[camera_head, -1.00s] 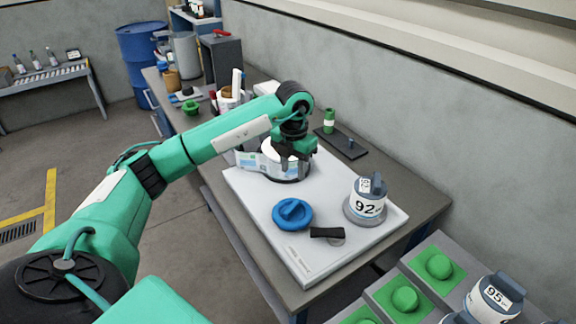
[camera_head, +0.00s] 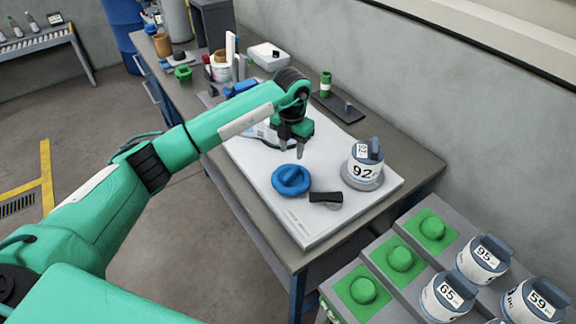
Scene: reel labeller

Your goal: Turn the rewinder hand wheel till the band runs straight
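A blue round hand wheel (camera_head: 291,180) with a raised grip bar sits on the white machine plate (camera_head: 305,217). My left gripper (camera_head: 289,150) points down just beyond the wheel. Its two dark fingers are apart with nothing seen between them, and they appear not to touch the wheel. A white and pale-blue reel or band part (camera_head: 258,135) shows behind my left arm. Most of it is hidden, so I cannot tell how the band runs. My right gripper is not in view.
A grey-blue weight-like pot marked 92 (camera_head: 363,165) stands right of the wheel. A black-handled tool (camera_head: 326,198) lies close to the wheel. Several similar pots and green knobs (camera_head: 400,259) are on a grey rack at lower right. The plate's front corner is clear.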

